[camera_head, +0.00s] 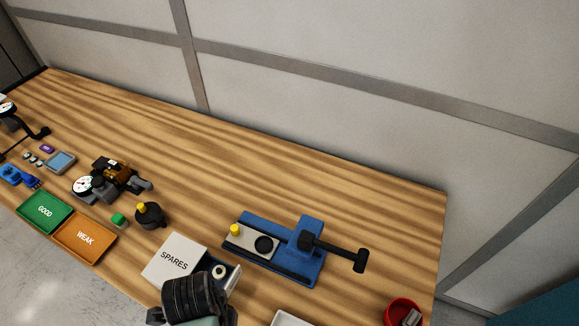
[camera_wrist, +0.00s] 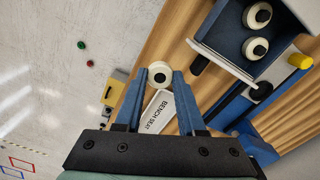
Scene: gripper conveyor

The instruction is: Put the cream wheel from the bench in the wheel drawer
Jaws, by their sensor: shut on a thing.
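In the wrist view a cream wheel (camera_wrist: 160,68) with a dark centre is between the two blue fingertips of my gripper (camera_wrist: 162,77), which is shut on it. An open drawer (camera_wrist: 229,38) with a dark blue inside is at the upper right of that view, apart from the held wheel. It holds two cream wheels (camera_wrist: 257,15). In the head view the drawer (camera_head: 234,283) sticks out from the white SPARES box (camera_head: 174,258), with one wheel (camera_head: 219,271) visible. My gripper (camera_head: 195,312) is in front of the box at the bottom edge; its fingertips and held wheel are hidden there.
A white BENCH SEAT tray (camera_wrist: 158,112) lies below the held wheel in the wrist view. A blue fixture (camera_head: 312,262) with a black handle stands right of the drawer. A red cup (camera_head: 402,309) is at the bench's right end. GOOD (camera_head: 45,211) and WEAK (camera_head: 85,237) trays are left.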

